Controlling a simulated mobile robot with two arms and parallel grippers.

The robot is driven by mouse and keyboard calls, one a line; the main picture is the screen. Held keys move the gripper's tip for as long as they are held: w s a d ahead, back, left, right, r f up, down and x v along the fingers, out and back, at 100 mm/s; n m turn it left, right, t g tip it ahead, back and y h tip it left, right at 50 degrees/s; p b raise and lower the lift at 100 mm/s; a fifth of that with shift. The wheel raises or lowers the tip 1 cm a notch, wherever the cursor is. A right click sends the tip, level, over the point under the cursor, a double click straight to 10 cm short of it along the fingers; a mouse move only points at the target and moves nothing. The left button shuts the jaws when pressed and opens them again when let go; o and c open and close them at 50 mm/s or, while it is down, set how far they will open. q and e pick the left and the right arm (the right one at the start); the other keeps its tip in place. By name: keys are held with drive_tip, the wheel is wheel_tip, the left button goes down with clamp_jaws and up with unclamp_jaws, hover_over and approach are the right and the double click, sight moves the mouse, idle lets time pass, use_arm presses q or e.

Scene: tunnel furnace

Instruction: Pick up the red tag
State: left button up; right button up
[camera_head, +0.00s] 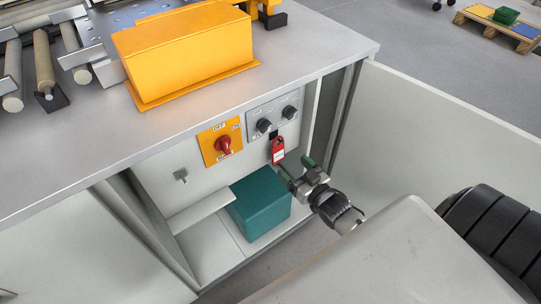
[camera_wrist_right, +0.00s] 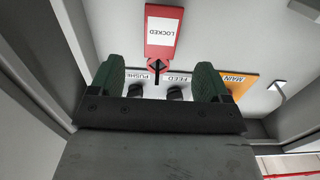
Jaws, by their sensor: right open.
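The red tag (camera_head: 278,151) hangs on the grey control panel, below the two black knobs, in the head view. In the right wrist view the red tag (camera_wrist_right: 164,30) shows a white label reading "LOCKED", and its narrow end with a black piece lies between the fingertips in the picture. My right gripper (camera_head: 295,171) is in front of the cabinet, just below and right of the tag. In the right wrist view its green-padded fingers (camera_wrist_right: 160,80) are open with nothing held. The exact gap to the tag is hard to tell. My left gripper does not show.
A teal box (camera_head: 262,204) sits in the cabinet below the panel. A yellow plate with a red rotary switch (camera_head: 224,145) is left of the tag. The open cabinet door (camera_head: 430,140) stands at right. A worktop edge (camera_head: 340,62) overhangs above.

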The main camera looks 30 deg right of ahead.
sight(279, 153)
drive_tip(key=w, duration=0.3)
drive_tip(key=shift+w+a+b, duration=0.15)
drive_tip(key=shift+w+b, duration=0.2)
drive_tip(key=w, duration=0.1)
drive_tip(key=w+b, duration=0.1)
drive_tip(key=w, duration=0.1)
drive_tip(key=shift+w+a+f, duration=0.1)
drive_tip(key=shift+w+a, duration=0.1)
drive_tip(key=shift+w, duration=0.5)
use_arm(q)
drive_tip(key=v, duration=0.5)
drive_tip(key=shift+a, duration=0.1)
use_arm(e)
drive_tip(key=c, duration=1)
